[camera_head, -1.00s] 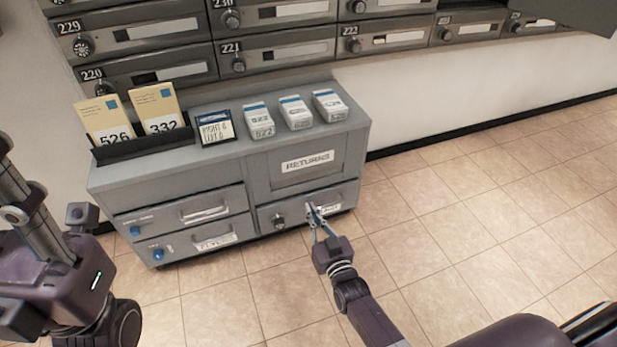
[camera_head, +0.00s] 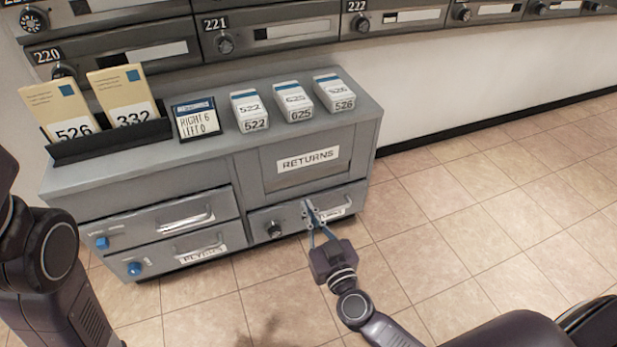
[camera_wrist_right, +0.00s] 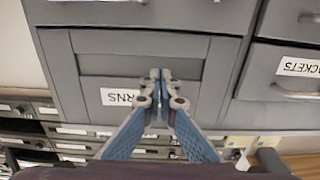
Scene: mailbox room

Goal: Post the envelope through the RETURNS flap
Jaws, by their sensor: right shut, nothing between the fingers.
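Two tan envelopes, 526 (camera_head: 66,112) and 332 (camera_head: 124,98), stand in a black holder (camera_head: 95,146) on the left of the grey cabinet top. The RETURNS flap (camera_head: 327,145) is a closed panel at the cabinet's upper right. My right gripper (camera_head: 308,206) is shut and empty in front of the drawer (camera_head: 287,225) below the flap; I cannot tell if it touches. In the right wrist view its fingertips (camera_wrist_right: 160,76) meet before a grey panel, beside a partly hidden label (camera_wrist_right: 121,97). My left gripper is out of view.
A card reading RIGHT 6 LEFT 0 (camera_head: 197,120) and white boxes 522 (camera_head: 249,112), 625 (camera_head: 293,100) and 526 (camera_head: 335,94) stand on the cabinet. Mailboxes (camera_head: 290,32) line the wall above. The tiled floor (camera_head: 480,220) at right is clear.

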